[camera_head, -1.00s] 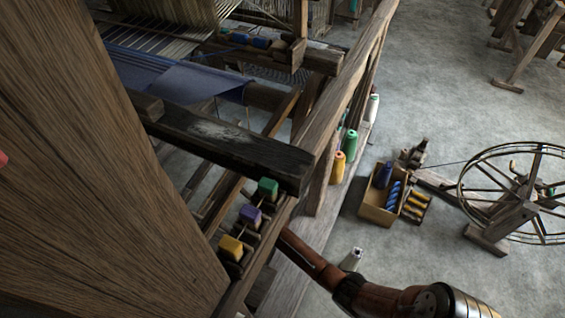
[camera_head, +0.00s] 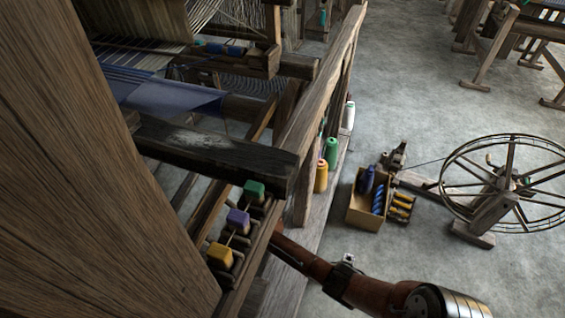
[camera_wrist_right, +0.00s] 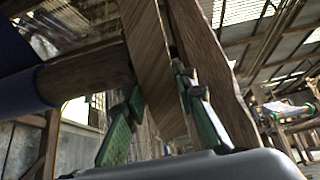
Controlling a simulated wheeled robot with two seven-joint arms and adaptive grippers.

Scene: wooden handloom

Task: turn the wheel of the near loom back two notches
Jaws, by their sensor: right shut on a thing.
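The near loom (camera_head: 215,152) fills the left half of the head view, with blue cloth (camera_head: 170,97) on it. My right arm comes in from the bottom right and runs under the loom's side rail. My right gripper (camera_wrist_right: 160,122) is hidden there in the head view. In the right wrist view its green fingers stand on both sides of a flat wooden part (camera_wrist_right: 152,55) and are shut on it. I cannot tell whether this part belongs to the loom's wheel. No whole wheel of the near loom shows. My left gripper is not in view.
A broad wooden panel (camera_head: 75,190) blocks the left side. Green, purple and yellow blocks (camera_head: 238,221) sit on the loom's side. Thread cones (camera_head: 331,152) stand along its base. A bobbin box (camera_head: 367,213) and a spinning wheel (camera_head: 508,185) stand on the floor at right.

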